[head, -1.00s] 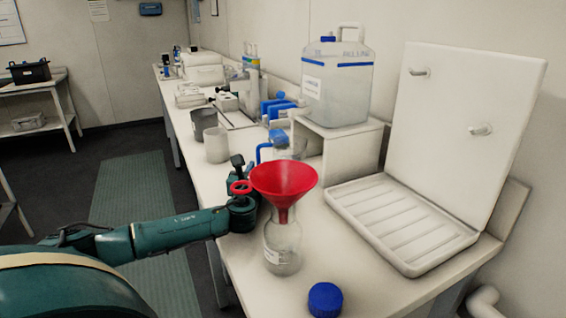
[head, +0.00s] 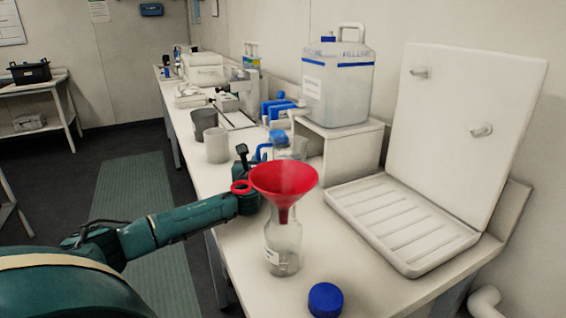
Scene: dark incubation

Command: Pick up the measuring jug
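The measuring jug (head: 293,150) looks clear with a blue handle on its left side. It stands on the bench behind the red funnel (head: 284,180), beside the white riser, and its lower part is hidden by the funnel. My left gripper (head: 257,176) reaches in from the left, just in front of the jug's handle side. Its fingers are dark and partly hidden behind the funnel rim, so I cannot tell whether they are open or touching the jug. My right gripper is not in view.
The funnel sits in a clear bottle (head: 284,248) close to my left wrist. A blue cap (head: 325,299) lies in front. A white riser (head: 350,150) carries a large container (head: 338,90). A white drying rack (head: 405,225) stands right. Grey and white beakers (head: 216,145) stand behind-left.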

